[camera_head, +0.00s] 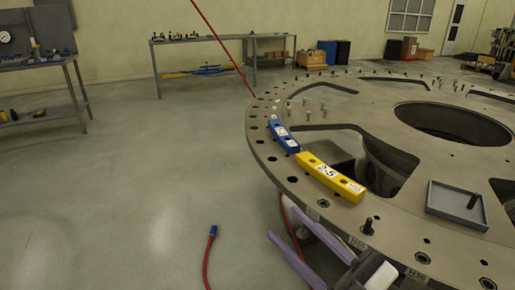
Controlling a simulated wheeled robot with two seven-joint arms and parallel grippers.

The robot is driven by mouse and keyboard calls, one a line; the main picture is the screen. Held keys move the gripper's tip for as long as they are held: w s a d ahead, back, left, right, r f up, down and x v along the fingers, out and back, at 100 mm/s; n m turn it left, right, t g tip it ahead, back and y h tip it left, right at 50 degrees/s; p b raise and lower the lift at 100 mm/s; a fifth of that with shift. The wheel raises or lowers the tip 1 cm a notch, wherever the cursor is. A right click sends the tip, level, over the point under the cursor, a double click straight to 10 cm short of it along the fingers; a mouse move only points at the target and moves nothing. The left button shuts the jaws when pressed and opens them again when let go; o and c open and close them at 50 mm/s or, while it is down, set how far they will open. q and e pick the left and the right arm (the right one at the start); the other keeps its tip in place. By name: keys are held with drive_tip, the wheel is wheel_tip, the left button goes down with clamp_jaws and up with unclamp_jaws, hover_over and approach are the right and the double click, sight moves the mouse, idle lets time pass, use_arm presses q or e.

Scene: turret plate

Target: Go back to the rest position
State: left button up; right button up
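My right gripper (283,224) is at the bottom centre, beside and below the near-left rim of the turret plate (270,150). Its two long pale purple fingers point up and left, with a clear gap between them and nothing in it. The plate hides part of my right arm behind the gripper. My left gripper is not in view. A yellow curved block (330,177) marked 2-5 lies on the plate's rim. A blue curved block (284,136) lies on the rim just beyond it.
A grey tray (440,207) holding a dark pin sits on the plate at the right. A red hose (208,258) with a blue end lies on the floor. Workbenches (215,38) stand at the back. The left floor is mostly free.

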drive_tip(key=w+d+f+m+t+h, duration=0.1)
drive_tip(key=d+f+m+h, duration=0.4)
drive_tip(key=f, duration=0.5)
drive_tip(key=d+f+m+h, duration=0.3)
drive_tip(key=f+m+h, duration=0.3)
drive_tip(key=f, duration=0.3)
drive_tip(key=s+d+f+m+g+h, duration=0.1)
drive_tip(key=s+f+m+g, duration=0.1)
drive_tip(key=s+f, duration=0.5)
drive_tip(key=s+d+f+m+g+h, duration=0.1)
drive_tip(key=s+f+g, duration=0.4)
drive_tip(key=f, duration=0.8)
drive_tip(key=s+m+h, duration=0.1)
drive_tip(key=s, duration=0.2)
drive_tip(key=shift+d+f+m+h, duration=0.2)
drive_tip(key=shift+f+m+h, duration=0.1)
drive_tip(key=shift+m, duration=0.1)
drive_tip(key=shift+r, duration=0.1)
